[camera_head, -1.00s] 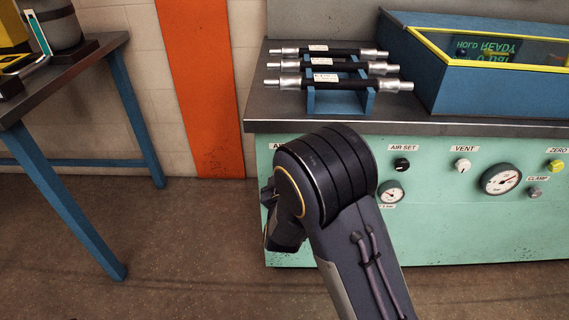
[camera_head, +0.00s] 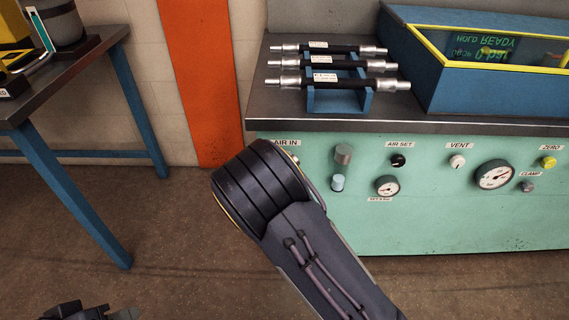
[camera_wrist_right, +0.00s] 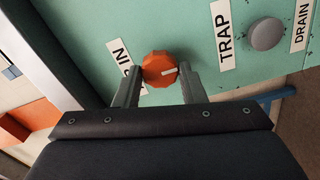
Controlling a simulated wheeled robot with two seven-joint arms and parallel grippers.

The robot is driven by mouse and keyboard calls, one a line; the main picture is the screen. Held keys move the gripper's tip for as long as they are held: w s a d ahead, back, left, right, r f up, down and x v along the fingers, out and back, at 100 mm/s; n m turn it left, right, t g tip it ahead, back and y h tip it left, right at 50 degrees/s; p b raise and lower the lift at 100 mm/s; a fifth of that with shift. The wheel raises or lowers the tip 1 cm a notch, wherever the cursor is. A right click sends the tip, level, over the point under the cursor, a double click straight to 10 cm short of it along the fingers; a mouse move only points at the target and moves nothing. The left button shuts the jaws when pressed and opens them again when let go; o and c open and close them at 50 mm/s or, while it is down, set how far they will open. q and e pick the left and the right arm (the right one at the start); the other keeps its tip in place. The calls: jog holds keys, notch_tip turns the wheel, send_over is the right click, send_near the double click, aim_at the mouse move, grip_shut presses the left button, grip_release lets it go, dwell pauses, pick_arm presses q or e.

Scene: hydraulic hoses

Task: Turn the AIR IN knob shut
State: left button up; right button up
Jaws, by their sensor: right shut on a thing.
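In the head view the AIR IN label (camera_head: 286,142) shows at the panel's left, but my right arm hides the knob and the right gripper. Part of my left gripper (camera_head: 90,313) shows at the bottom left edge; its jaws cannot be made out.
A grey knob (camera_wrist_right: 266,34) sits between the TRAP and DRAIN labels. The bench top (camera_head: 430,124) carries a blue rack (camera_head: 338,101) with three hoses and a blue case (camera_head: 490,88). Gauges and knobs line the panel to the right. A blue-legged table (camera_head: 75,205) stands at left.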

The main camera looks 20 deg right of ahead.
dwell(0.5)
jog(key=o, duration=1)
jog(key=v, duration=0.8)
jog(key=shift+p, duration=0.3)
jog(key=shift+w, duration=0.1)
